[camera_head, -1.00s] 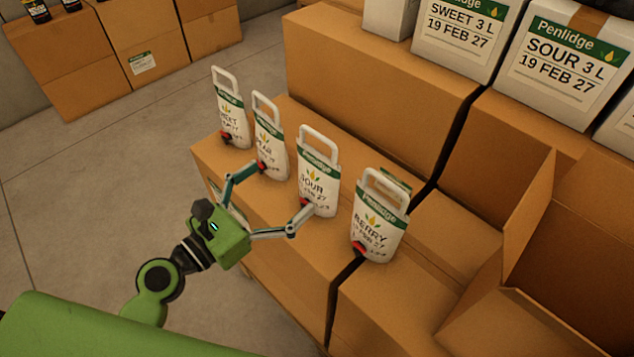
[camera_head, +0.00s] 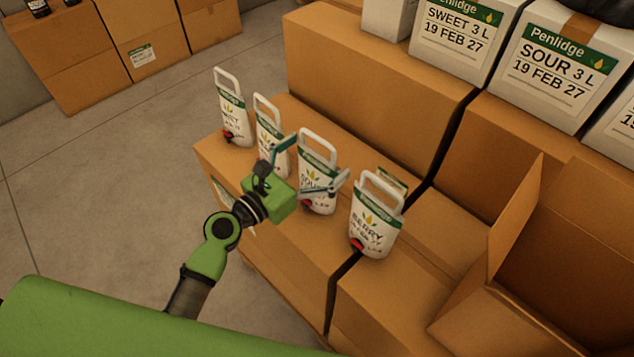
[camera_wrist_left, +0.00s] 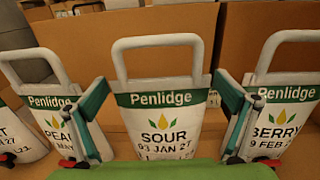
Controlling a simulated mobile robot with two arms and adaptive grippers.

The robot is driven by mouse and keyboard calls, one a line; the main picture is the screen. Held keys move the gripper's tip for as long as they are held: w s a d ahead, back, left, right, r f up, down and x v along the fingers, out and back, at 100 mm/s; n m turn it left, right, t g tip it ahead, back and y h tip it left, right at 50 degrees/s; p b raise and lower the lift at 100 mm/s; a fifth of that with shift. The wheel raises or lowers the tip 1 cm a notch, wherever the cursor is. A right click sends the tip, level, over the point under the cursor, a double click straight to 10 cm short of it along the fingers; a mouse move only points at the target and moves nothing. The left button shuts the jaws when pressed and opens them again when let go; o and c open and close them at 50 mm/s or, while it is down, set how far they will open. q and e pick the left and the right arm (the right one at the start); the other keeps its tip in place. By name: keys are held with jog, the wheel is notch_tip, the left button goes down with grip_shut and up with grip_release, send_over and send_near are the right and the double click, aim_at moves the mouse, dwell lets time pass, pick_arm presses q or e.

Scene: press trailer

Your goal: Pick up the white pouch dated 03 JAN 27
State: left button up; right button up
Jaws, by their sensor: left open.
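The white pouch marked SOUR 03 JAN 27 (camera_head: 320,203) stands upright on a cardboard box, third from the left in a row. It has a green Penlidge band, a white loop handle and a red tap. In the left wrist view the pouch (camera_wrist_left: 160,122) is centred and its date reads 03 JAN 27. My left gripper (camera_head: 320,157) is open in front of it, with one finger to each side. In the wrist view the fingers (camera_wrist_left: 160,95) flank the pouch, and my green gripper body hides its bottom. My right gripper is not in view.
The PEAR pouch (camera_head: 267,132) and BERRY pouch (camera_head: 366,236) stand close on either side; the SWEET pouch (camera_head: 234,120) is at the row's left end. Large boxes (camera_head: 375,75) rise behind. An open carton (camera_head: 560,240) is at right. Floor (camera_head: 100,190) at left is clear.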

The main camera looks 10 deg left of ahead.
pick_arm(q)
jog(key=c, duration=1.8)
jog(key=shift+r, duration=0.2)
jog(key=c, duration=0.4)
